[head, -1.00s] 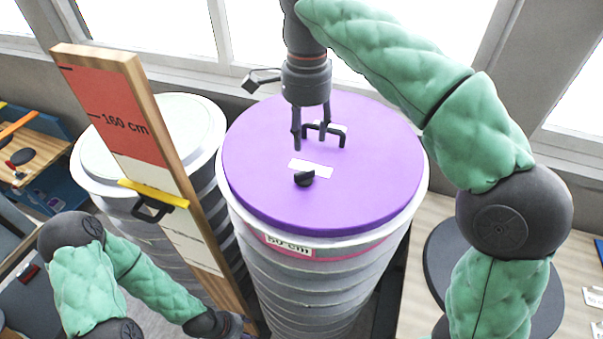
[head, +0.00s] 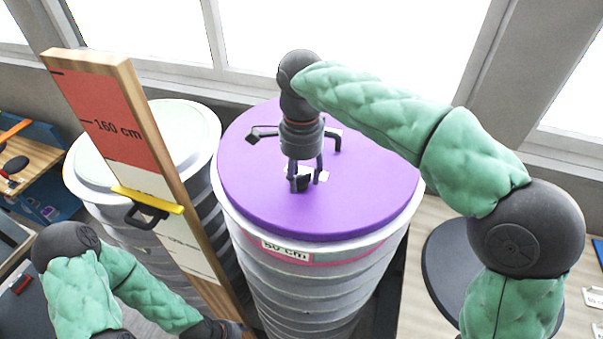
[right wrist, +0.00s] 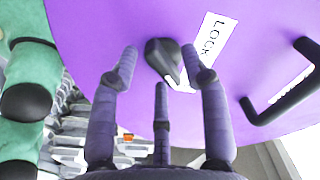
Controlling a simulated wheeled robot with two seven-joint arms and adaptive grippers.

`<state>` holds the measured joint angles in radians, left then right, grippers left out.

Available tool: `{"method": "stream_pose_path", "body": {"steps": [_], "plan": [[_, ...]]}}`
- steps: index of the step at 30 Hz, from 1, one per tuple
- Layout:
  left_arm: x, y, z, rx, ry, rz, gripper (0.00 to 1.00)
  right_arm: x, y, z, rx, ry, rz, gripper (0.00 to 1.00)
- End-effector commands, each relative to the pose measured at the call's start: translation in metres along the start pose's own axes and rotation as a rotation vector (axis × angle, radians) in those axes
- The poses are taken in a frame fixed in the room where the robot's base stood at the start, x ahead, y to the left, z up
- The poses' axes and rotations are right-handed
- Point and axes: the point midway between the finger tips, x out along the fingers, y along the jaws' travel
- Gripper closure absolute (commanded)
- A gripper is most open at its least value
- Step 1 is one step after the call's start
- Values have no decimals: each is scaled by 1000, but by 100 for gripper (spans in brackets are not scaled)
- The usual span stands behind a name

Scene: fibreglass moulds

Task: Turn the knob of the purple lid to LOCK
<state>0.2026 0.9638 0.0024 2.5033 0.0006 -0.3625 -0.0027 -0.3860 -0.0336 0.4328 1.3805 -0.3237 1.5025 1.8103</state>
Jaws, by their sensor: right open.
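The purple lid (head: 375,185) lies on a tall grey ribbed drum. Its small black knob (head: 305,183) sits near the lid's front, partly hidden by my right gripper (head: 305,186), which points down over it. In the right wrist view, the knob (right wrist: 163,58) lies just beyond the open fingers (right wrist: 160,75), roughly between their tips. I cannot tell whether they touch it. A white label (right wrist: 208,45) reading LOCK stands beside the knob. The knob's narrow end points toward the label's lower end, away from the word. My left gripper is outside the view; only its arm shows.
A black handle (head: 337,140) stands on the lid behind the knob. A wooden height board (head: 150,150) with a yellow slider (head: 147,198) rises left of the drum. A second drum with a pale lid (head: 180,130) stands behind the board. Windows line the back.

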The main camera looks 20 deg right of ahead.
Motion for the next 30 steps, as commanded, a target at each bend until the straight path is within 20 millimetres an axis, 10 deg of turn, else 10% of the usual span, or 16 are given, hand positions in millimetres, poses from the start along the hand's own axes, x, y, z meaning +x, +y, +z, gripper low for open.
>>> {"method": "stream_pose_path", "body": {"steps": [9,14,30], "plan": [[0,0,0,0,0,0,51,2,0,0,1,0,-1,54],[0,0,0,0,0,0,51,2,0,0,1,0,-1,99],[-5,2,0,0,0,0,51,1,0,-1,-100,0,1,100]]}}
